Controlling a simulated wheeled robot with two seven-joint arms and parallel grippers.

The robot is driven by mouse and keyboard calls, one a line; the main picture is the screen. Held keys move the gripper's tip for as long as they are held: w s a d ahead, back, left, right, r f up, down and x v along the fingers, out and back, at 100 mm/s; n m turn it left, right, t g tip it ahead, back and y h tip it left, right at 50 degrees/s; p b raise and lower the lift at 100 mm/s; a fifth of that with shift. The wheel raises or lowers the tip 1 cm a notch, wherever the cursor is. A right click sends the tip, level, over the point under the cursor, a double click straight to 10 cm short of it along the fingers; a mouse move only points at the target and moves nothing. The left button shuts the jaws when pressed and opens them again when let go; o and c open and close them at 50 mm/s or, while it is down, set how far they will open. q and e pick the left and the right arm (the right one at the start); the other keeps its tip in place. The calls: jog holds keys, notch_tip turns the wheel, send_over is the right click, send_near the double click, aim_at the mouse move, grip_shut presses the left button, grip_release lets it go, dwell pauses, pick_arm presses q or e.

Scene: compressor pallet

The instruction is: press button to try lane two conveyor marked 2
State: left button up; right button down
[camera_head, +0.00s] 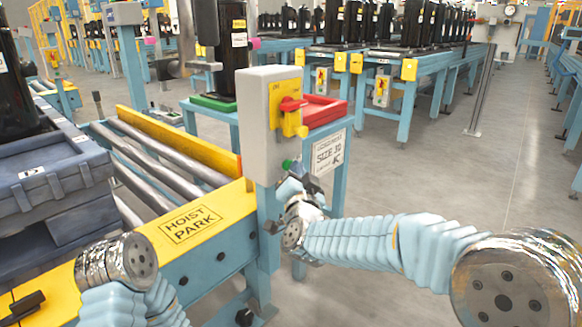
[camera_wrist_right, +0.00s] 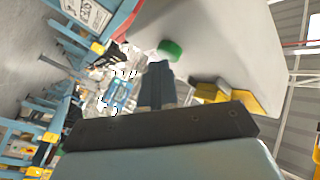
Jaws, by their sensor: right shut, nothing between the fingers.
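A grey control box (camera_head: 268,110) stands on a blue post, with a yellow switch plate and a red rotary handle (camera_head: 291,104) on its face. A green button (camera_head: 288,164) shows low on the box, partly hidden by my right gripper. My right gripper (camera_head: 295,181) is shut and empty, just below the button. In the right wrist view, its dark fingers (camera_wrist_right: 158,82) point toward the green button (camera_wrist_right: 171,49), close to it; I cannot tell whether they touch. No mark "2" is readable on the box.
A yellow rail marked HOIST PARK (camera_head: 190,222) and a roller conveyor (camera_head: 150,160) lie left of the box. Dark grey crates (camera_head: 55,185) stand at far left. A red tray (camera_head: 322,109) and a SIZE 10 sign (camera_head: 328,154) are close behind the box.

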dwell(0.5)
jog(key=shift+s+d+b, duration=0.5)
jog(key=shift+d+b, duration=0.15)
jog(key=shift+d, duration=0.1)
jog(key=s+d+b, duration=0.1)
jog(key=d, duration=0.1)
jog(key=s+d+b, duration=0.1)
jog(key=s+d, duration=0.1)
dwell(0.7)
